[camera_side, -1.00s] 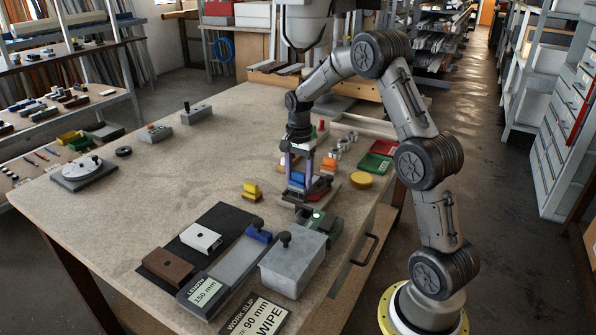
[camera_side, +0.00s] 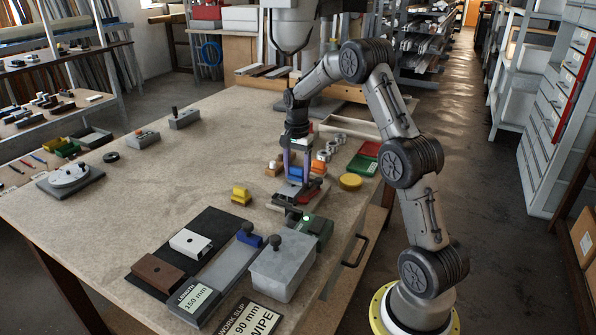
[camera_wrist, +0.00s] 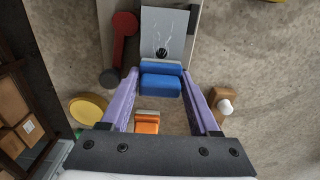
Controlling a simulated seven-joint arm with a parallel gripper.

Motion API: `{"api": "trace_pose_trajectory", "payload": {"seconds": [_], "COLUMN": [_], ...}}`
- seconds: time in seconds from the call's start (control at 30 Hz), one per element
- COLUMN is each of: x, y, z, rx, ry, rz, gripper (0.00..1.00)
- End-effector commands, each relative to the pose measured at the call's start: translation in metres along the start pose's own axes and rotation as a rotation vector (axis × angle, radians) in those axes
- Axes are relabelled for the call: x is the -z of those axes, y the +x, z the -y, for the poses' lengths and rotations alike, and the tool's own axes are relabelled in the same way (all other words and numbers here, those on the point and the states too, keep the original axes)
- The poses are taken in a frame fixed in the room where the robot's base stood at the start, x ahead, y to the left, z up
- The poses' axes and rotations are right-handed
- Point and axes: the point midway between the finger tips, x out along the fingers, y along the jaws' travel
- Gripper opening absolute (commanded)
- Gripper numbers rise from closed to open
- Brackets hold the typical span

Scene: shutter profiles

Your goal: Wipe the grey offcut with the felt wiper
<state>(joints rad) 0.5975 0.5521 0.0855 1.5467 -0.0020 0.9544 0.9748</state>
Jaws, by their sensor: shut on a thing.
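My gripper (camera_wrist: 160,92) has its two purple fingers shut on a blue block, seemingly the felt wiper (camera_wrist: 161,85). In the side view my gripper (camera_side: 297,172) points straight down over the far right part of the bench. The grey offcut (camera_wrist: 176,30) is a flat plate with pale streaks and a dark round spot near its near edge. The wiper is at that near edge in the wrist view; I cannot tell whether they touch.
A red clamp handle (camera_wrist: 124,30) lies left of the offcut. An orange block (camera_wrist: 147,122), a brown block with a white knob (camera_wrist: 222,100) and a yellow disc (camera_wrist: 88,108) are close by.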

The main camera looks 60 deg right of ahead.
Motion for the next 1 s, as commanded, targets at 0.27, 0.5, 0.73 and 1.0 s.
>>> {"api": "trace_pose_trajectory", "payload": {"seconds": [0.27,0.5,0.73,1.0], "x": [-0.028,-0.049,-0.061,-0.06], "y": [0.001,0.001,-0.003,-0.04], "z": [-0.001,-0.001,0.0,0.0], "rx": [-0.005,-0.005,-0.003,0.0], "ry": [-0.002,-0.003,0.0,0.0], "rz": [0.006,0.005,0.004,0.002], "gripper": [0.1,0.1,0.1,0.1]}}
